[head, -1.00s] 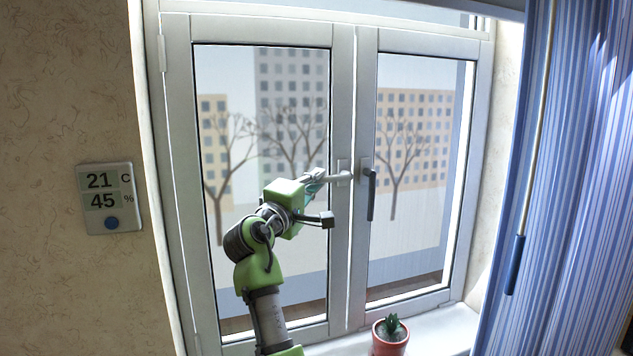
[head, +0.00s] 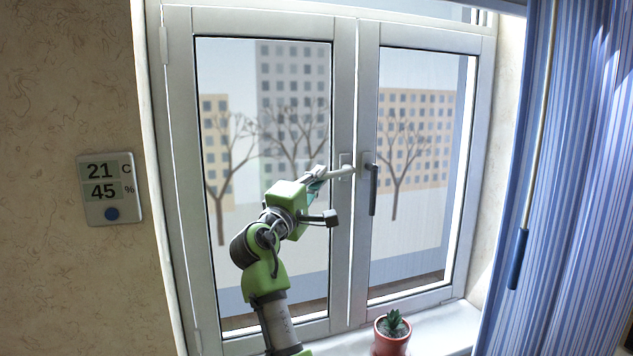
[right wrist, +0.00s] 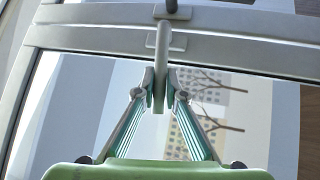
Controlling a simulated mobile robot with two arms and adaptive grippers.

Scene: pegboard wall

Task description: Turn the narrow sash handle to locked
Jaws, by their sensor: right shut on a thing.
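The window has two sashes, and the right one looks narrower in the head view. A light grey handle (head: 340,173) on the left sash's frame points left, roughly level with its free end slightly lower. My right gripper (head: 317,175) is shut on this handle near its free end; in the right wrist view the fingertips (right wrist: 161,82) sit on both sides of the light handle (right wrist: 160,55). A dark handle (head: 373,190) on the right sash hangs straight down, apart from the gripper. My left gripper is not in view.
A potted plant (head: 391,333) stands on the sill (head: 437,332) below the sashes. A blue striped curtain (head: 570,190) with a wand (head: 519,255) hangs at the right. A wall thermometer (head: 110,190) is at the left.

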